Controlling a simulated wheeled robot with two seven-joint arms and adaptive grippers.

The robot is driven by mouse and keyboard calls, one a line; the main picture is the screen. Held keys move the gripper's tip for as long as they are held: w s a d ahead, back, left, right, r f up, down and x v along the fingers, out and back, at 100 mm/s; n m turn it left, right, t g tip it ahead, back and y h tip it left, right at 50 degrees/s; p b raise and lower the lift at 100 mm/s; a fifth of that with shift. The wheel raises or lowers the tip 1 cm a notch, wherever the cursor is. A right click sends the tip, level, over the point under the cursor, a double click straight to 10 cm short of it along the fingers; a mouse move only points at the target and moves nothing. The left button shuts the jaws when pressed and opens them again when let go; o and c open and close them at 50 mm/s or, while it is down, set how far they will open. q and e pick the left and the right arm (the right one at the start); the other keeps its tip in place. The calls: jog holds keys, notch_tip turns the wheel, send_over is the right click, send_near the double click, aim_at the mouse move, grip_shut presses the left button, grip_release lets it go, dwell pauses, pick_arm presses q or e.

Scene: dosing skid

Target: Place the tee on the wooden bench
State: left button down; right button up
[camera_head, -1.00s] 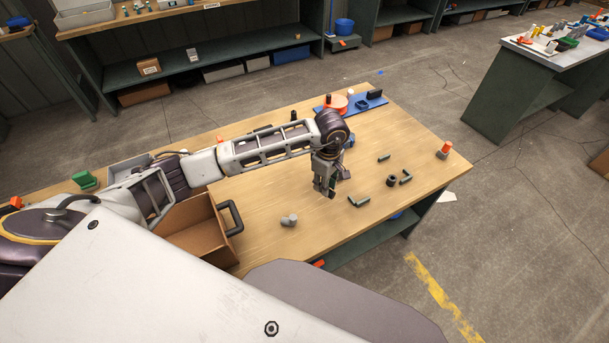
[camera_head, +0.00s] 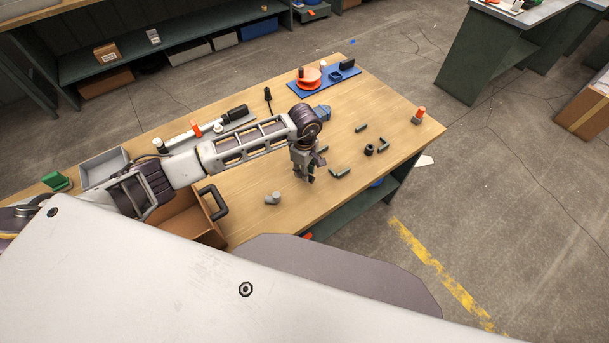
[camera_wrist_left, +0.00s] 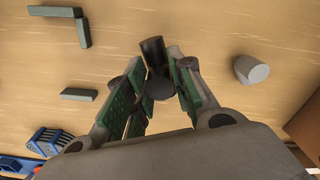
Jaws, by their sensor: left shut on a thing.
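The dark grey tee (camera_wrist_left: 158,68) is between the fingers of my left gripper in the left wrist view, with a round end facing the camera. My left gripper (camera_head: 307,175) is shut on it and points down over the middle of the wooden bench (camera_head: 300,215). In the head view the tee is mostly hidden by the fingers. Whether it touches the bench top I cannot tell. My right gripper is not in view.
A light grey fitting (camera_head: 272,198) lies left of the gripper. Dark angled pieces (camera_head: 341,172) and a black ring (camera_head: 369,149) lie to its right. An open cardboard box (camera_head: 190,222) is at left, a blue tray (camera_head: 325,80) behind. The bench front is clear.

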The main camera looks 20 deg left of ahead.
pick_arm(q)
jog(key=shift+f, duration=1.65)
jog(key=shift+f, duration=0.2)
jog(key=c, duration=1.2)
grip_release()
jog(key=shift+c, duration=0.2)
jog(key=shift+r+p, duration=0.25)
jog(key=shift+p, duration=0.05)
notch_tip(320, 180, up, 12)
jog(key=shift+f+b, duration=0.1)
jog(key=shift+b, duration=0.55)
